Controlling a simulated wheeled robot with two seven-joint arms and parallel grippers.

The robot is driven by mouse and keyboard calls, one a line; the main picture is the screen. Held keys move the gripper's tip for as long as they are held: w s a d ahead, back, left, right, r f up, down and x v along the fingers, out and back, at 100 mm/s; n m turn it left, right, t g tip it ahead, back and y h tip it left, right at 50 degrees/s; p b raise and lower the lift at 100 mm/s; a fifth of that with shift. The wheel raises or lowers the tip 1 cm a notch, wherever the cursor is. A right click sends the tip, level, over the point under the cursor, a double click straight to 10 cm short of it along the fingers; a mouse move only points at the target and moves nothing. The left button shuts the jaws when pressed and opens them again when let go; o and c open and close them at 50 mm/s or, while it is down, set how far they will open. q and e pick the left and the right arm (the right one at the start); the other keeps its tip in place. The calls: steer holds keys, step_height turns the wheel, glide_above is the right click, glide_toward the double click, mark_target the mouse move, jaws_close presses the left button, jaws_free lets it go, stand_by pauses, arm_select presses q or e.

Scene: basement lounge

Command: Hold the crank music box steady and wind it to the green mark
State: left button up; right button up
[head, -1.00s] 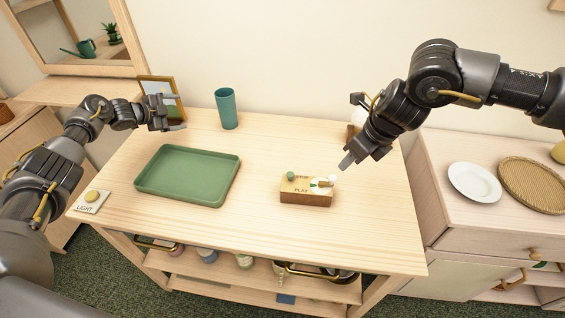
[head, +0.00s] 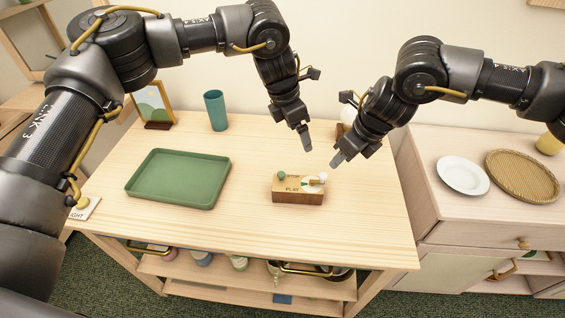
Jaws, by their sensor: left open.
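The crank music box (head: 298,196) is a small wooden block with "PLAY" on its front, standing on the table right of the middle. Its top carries a green ball at the left, a pale disc and a white knob (head: 322,177) at the right. A green mark on the disc is too small to place exactly. My left gripper (head: 307,146) is open and empty, pointing down above and behind the box.
A green tray (head: 133,187) lies on the table (head: 240,222) at left. A teal cup (head: 216,111) and a picture frame (head: 153,103) stand at the back. A white object (head: 347,113) is behind my right gripper. A light button sits at the left edge. The table front is clear.

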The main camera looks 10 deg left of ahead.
mark_target(281, 182)
arm_select(q)
steer(key=s+a+f+m+y, duration=0.1)
steer(key=f, duration=0.2)
steer(key=s+a+f+m+g+y, duration=0.1)
steer(key=f+m, duration=0.1)
steer(key=s+a+f+m, duration=0.1)
steer(key=f+m, duration=0.1)
steer(key=f, duration=0.1)
steer(key=shift+s+a+f+y, duration=0.15)
steer(key=shift+a+f+y, duration=0.15)
steer(key=shift+f+y, duration=0.1)
steer(key=shift+s+f, duration=0.1)
steer(key=shift+s+d+f, duration=0.1)
steer(key=shift+f, duration=0.1)
step_height(281, 182, down, 10)
steer(key=shift+f, duration=0.2)
arm_select(e)
steer(key=shift+w+a+f, duration=0.1)
steer(key=shift+w+a, duration=0.05)
steer(key=shift+a, duration=0.1)
